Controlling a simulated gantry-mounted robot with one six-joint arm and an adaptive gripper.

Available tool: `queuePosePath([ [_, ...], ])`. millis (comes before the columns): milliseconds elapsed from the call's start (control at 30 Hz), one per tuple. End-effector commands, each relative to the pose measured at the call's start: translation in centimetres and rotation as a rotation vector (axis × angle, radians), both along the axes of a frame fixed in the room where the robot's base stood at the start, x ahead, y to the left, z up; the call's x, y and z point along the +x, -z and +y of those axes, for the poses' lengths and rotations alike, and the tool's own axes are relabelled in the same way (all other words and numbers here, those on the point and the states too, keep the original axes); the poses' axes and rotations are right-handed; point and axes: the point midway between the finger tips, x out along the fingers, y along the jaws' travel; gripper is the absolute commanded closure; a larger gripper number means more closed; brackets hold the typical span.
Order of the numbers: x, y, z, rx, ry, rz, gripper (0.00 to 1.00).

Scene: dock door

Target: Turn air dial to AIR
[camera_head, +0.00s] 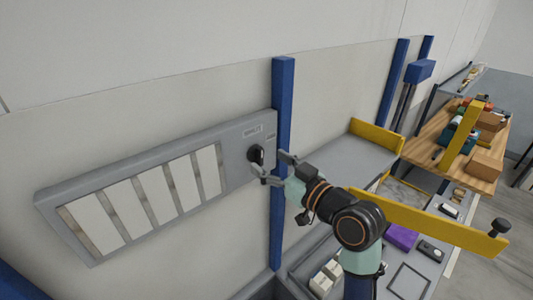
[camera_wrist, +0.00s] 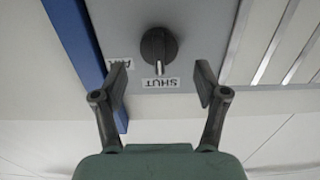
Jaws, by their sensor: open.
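The air dial is a round black knob (camera_head: 256,153) on the right end of a grey wall panel (camera_head: 236,138). In the wrist view the dial (camera_wrist: 158,45) has a white pointer mark aimed at the SHUT label (camera_wrist: 160,84). The AIR label (camera_wrist: 118,60) sits to the left of that, and the lettering appears upside down. My gripper (camera_head: 272,167) is at the panel in front of the dial. In the wrist view my gripper (camera_wrist: 162,82) is open, its fingers on either side below the knob, with nothing between them but the view of the panel.
A blue post (camera_head: 282,110) stands right beside the panel's right end. Pale slats (camera_head: 155,188) fill the panel's left part. A yellow rail (camera_head: 430,218) and a bench with bins lie to the lower right, and a wooden table (camera_head: 485,160) stands farther back.

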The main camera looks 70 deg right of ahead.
Motion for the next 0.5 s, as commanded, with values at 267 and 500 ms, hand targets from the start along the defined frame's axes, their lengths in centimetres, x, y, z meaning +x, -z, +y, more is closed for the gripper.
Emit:
queuePosePath([
  [267, 3.2, -0.1, -1.5, 0.000, 0.000, 0.001, 0.28],
  [500, 3.3, 0.0, -1.6, -0.001, 0.001, 0.000, 0.28],
])
